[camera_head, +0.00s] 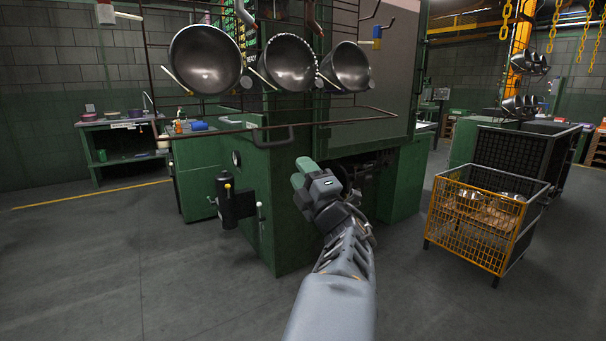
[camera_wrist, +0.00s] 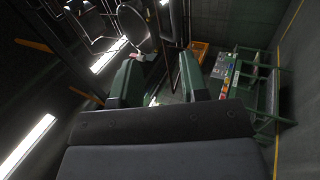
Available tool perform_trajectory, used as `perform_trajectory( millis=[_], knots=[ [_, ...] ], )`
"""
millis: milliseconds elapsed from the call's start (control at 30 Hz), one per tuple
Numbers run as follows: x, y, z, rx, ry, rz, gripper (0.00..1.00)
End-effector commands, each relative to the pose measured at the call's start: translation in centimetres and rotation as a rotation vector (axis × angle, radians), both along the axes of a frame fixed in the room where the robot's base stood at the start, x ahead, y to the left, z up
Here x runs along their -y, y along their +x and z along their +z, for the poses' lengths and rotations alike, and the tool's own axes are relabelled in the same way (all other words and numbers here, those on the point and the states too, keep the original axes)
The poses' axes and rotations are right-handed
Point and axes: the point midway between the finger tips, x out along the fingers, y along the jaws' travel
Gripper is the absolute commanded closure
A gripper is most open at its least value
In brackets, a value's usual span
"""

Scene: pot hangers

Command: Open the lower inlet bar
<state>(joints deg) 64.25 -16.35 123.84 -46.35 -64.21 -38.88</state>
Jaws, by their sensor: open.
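A thin dark bar (camera_head: 270,127) runs level below the hanging pots, across the front of the green machine; it looks like the lower inlet bar. It bends back at its right end. My gripper (camera_head: 302,172) is in front of the machine, below and apart from this bar in the picture. Its green fingers are apart in the wrist view (camera_wrist: 158,76), and nothing is clearly held between them. Dark rods show beyond the fingers there, but I cannot tell which one is the bar.
Three dark pots (camera_head: 288,63) hang above the bar. The green machine (camera_head: 275,190) has a black cylinder (camera_head: 236,203) on its front. A yellow mesh crate (camera_head: 475,220) stands at the right, and a green workbench (camera_head: 122,140) at the back left. The floor at the left is clear.

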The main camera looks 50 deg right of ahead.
Motion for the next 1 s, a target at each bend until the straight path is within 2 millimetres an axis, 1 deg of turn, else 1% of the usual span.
perform_trajectory(
  millis=[33,100,133,167,233,367,433,500,667,800,900,1000],
  knots=[
    [0.0,0.0,0.0,0.0,0.0,0.0,0.6],
    [0.0,0.1,-0.3,-0.001,0.002,0.003,0.67],
    [0.1,0.4,-0.9,-0.005,0.01,0.008,0.7],
    [0.3,0.7,-1.7,-0.011,0.022,0.013,0.73],
    [1.1,1.8,-4.8,-0.02,0.06,0.023,0.79],
    [1.6,2.5,-7.0,-0.055,-0.134,-0.074,0.92],
    [1.7,2.8,-8.0,-0.081,-0.279,-0.152,0.99],
    [1.8,3.0,-8.8,-0.107,-0.434,-0.24,1.0],
    [1.9,2.8,-9.6,-0.166,-0.774,-0.456,1.0],
    [1.8,2.4,-9.3,-0.209,-1.02,-0.628,1.0],
    [1.6,2.2,-9.0,-0.234,-1.153,-0.723,1.0],
    [1.5,2.1,-8.9,-0.254,-1.242,-0.785,1.0]
  ],
)
